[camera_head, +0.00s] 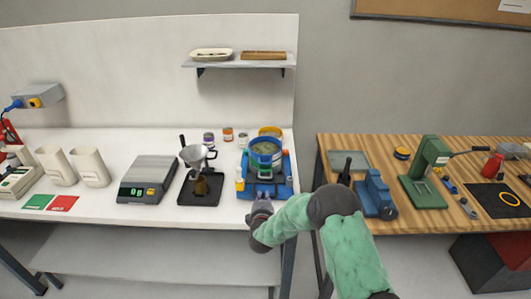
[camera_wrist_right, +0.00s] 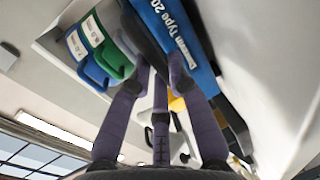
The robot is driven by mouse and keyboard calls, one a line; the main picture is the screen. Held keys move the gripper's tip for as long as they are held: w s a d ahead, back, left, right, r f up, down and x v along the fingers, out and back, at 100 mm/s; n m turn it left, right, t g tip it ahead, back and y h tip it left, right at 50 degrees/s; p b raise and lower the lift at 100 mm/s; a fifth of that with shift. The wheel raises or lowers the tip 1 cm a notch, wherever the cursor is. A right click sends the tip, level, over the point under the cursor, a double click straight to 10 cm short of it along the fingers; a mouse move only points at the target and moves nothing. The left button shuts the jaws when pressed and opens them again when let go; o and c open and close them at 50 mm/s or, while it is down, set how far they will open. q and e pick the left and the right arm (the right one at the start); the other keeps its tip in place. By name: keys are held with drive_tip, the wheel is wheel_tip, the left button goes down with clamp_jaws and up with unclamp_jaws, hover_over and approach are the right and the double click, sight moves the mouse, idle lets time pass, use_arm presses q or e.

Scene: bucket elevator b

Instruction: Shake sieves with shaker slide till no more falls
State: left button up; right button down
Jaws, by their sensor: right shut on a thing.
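The sieve shaker has a blue base (camera_head: 285,187) at the right front of the white bench. A stack of round sieves stands on it, with a blue-rimmed top sieve (camera_head: 265,161) holding greenish material. My right gripper (camera_head: 262,205) is at the front of the shaker, low by the bench edge, shut on the shaker slide; its fingers hide most of the grip. In the right wrist view the fingers (camera_wrist_right: 160,75) close beside the blue lettered side (camera_wrist_right: 185,45) and the green (camera_wrist_right: 108,58) and blue (camera_wrist_right: 92,70) labelled sieve handles. My left gripper is out of view.
Left of the shaker are a funnel stand (camera_head: 195,160) on a black tray and a scale (camera_head: 147,180). Small jars (camera_head: 228,134) stand behind. A wooden bench (camera_head: 430,215) with a green press (camera_head: 425,165) is to the right, across a narrow gap.

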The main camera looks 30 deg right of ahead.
drive_tip(key=shift+w+d+f, duration=0.1)
drive_tip(key=shift+w+d, duration=0.05)
drive_tip(key=shift+w, duration=0.15)
drive_tip(key=shift+f+p+v, duration=0.25)
drive_tip(key=shift+p+v, duration=0.1)
drive_tip(key=shift+v, duration=0.75)
drive_tip(key=shift+f+p+v, duration=0.25)
drive_tip(key=shift+p+v, duration=0.05)
drive_tip(key=shift+v, duration=0.85)
drive_tip(key=shift+r+b+x, duration=0.2)
drive_tip(key=shift+x, duration=0.85)
drive_tip(key=shift+r+b+x, duration=0.15)
drive_tip(key=shift+r+x, duration=0.1)
drive_tip(key=shift+x, duration=0.8)
